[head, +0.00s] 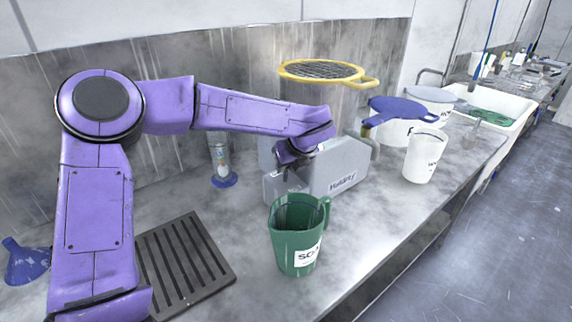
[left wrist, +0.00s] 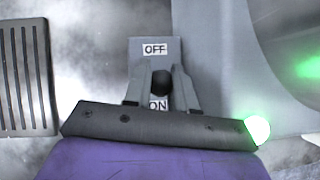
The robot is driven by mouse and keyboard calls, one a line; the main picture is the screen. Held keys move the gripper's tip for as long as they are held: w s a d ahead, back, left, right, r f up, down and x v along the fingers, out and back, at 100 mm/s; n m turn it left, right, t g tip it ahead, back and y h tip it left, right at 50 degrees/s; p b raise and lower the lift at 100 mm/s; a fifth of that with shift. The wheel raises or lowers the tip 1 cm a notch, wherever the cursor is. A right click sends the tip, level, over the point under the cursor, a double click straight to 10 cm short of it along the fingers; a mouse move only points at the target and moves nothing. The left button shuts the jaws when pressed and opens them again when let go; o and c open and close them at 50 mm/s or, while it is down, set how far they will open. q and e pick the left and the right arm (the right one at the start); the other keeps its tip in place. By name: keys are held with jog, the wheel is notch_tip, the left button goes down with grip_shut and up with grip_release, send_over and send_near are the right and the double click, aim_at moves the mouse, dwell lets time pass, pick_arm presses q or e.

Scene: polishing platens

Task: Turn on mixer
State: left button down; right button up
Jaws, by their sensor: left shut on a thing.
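The mixer (head: 338,178) is a grey machine with dark lettering, standing on the counter near the middle of the head view. In the left wrist view, its switch panel (left wrist: 145,66) has an OFF label above and an ON label below. A black round knob (left wrist: 161,82) sits between the labels, nearer ON. My left gripper (head: 296,155) is at the mixer's left part. In the left wrist view, the left gripper (left wrist: 160,78) is shut on the knob, one finger on each side. A green light (left wrist: 257,130) glows beside it. My right gripper is not seen.
A green jug (head: 296,243) stands in front of the mixer. A dark slotted mat (head: 180,265) lies at left. A yellow-rimmed sieve (head: 322,70) is behind the mixer; white buckets (head: 424,160) and a sink (head: 505,101) are to the right. A blue-based cylinder (head: 222,160) stands left.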

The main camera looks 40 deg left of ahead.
pick_arm(q)
jog(key=c, duration=0.9)
grip_release()
jog(key=b+v, duration=0.1)
jog(key=v, duration=0.9)
jog(key=shift+d+r+b, duration=0.15)
jog(key=shift+b, duration=0.25)
